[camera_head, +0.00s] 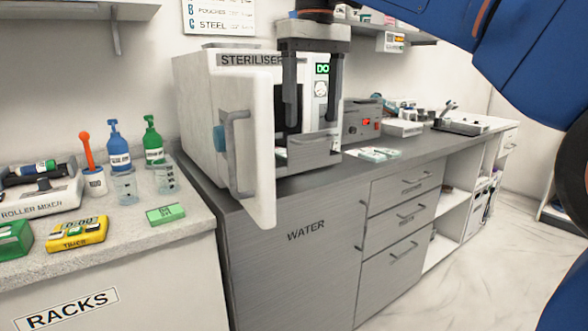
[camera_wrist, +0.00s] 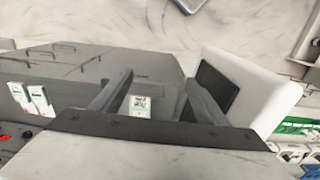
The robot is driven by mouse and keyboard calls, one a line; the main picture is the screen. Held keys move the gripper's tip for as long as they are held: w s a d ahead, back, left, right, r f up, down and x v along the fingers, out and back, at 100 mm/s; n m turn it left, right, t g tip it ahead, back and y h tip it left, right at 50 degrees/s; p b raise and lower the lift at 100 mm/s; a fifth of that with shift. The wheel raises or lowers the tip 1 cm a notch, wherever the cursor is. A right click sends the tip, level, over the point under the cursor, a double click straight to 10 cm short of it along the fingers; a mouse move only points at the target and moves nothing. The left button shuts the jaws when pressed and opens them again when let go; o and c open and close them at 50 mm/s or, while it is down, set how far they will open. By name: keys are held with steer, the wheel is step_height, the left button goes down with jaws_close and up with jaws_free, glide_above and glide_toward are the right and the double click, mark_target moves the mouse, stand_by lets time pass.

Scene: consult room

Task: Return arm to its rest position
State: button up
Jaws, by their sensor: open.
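My gripper (camera_head: 312,121) points down in front of the steriliser (camera_head: 205,95), at the upper middle of the head view. Its two fingers are apart with nothing between them. In the wrist view my gripper (camera_wrist: 159,78) also shows open and empty. The steriliser's white door (camera_head: 258,150) stands open toward the front. A grey tray (camera_head: 318,145) sits at its opening, below the fingers. A small white pouch with green print (camera_wrist: 140,104) lies on the tray in the wrist view. My arm fills the upper right of the head view.
The steriliser stands on a grey counter (camera_head: 215,190). Pouches (camera_head: 373,154) lie to its right, before a grey box with a red display (camera_head: 362,120). Bottles, a roller mixer (camera_head: 40,200) and a yellow timer (camera_head: 77,235) occupy the left bench. A shelf (camera_head: 90,10) hangs above.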

steer(key=s+d+f+m+t, duration=0.15)
steer(key=s+d+f, duration=0.25)
steer(key=d+f, duration=0.4)
steer(key=s+d+f+m+t, duration=0.15)
steer(key=s+d+f, duration=0.25)
steer(key=d+f, duration=0.5)
steer(key=s+d+f+m, duration=0.1)
steer(key=s+d+f, duration=0.1)
steer(key=f, duration=0.5)
steer(key=s+d+f+m+t, duration=0.1)
steer(key=s+d+f, duration=0.2)
steer(key=s+f, duration=0.2)
steer(key=s+d+f+m, duration=0.1)
steer(key=s+d+f, duration=0.2)
steer(key=f, duration=0.7)
steer(key=shift+s+d+f+m+t, duration=0.2)
steer(key=shift+s+m+t, duration=0.1)
steer(key=shift+s, duration=0.45)
steer(key=shift+r, duration=0.1)
